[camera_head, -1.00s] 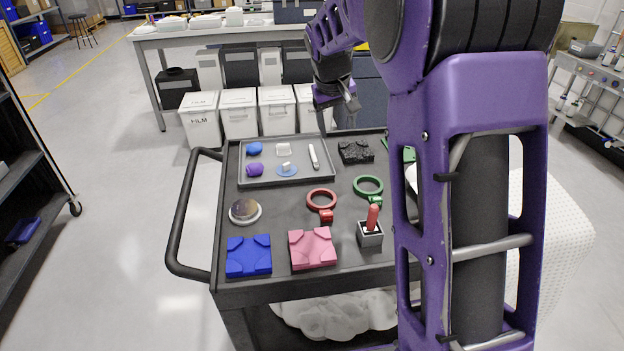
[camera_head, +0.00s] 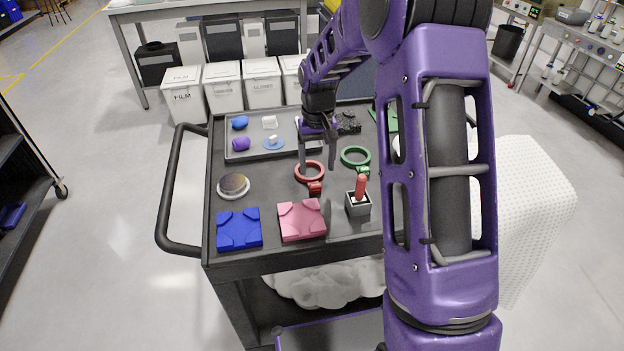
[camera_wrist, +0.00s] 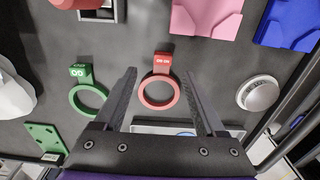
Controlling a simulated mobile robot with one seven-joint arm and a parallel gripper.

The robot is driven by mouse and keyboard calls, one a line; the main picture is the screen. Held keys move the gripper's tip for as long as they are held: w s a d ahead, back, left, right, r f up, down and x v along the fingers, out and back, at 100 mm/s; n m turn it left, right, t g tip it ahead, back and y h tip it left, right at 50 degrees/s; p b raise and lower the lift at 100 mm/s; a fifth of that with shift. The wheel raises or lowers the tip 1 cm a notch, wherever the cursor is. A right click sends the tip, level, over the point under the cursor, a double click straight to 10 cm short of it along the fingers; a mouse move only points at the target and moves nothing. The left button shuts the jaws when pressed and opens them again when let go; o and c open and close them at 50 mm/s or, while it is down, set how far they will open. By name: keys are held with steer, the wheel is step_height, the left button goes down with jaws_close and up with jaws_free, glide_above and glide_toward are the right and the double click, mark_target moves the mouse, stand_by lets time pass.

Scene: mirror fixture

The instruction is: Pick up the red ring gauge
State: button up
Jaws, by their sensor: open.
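The red ring gauge (camera_head: 310,173) lies flat on the dark cart top, a red ring with a small red block handle pointing toward the cart's front edge. In the wrist view the red ring gauge (camera_wrist: 159,92) shows between the two fingers, its block toward the top of the picture. My gripper (camera_head: 318,166) is open and empty, fingers pointing down over the ring area. In the wrist view the fingers of my gripper (camera_wrist: 160,85) stand on either side of the ring, apart from it as seen. The fingertips' exact height above the cart is hard to tell.
A green ring gauge (camera_head: 356,157) lies just right of the red one. A grey holder (camera_head: 358,204) with a red-handled tool stands in front right. Pink (camera_head: 302,221) and blue (camera_head: 239,229) blocks lie at the front. A grey tray (camera_head: 237,155) with small items lies behind.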

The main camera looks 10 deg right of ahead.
mark_target(315, 184)
steer(key=shift+s+a+f, duration=0.1)
steer(key=shift+f, duration=1.4)
steer(key=shift+a+f, duration=0.1)
steer(key=shift+f, duration=1.4)
jaws_close()
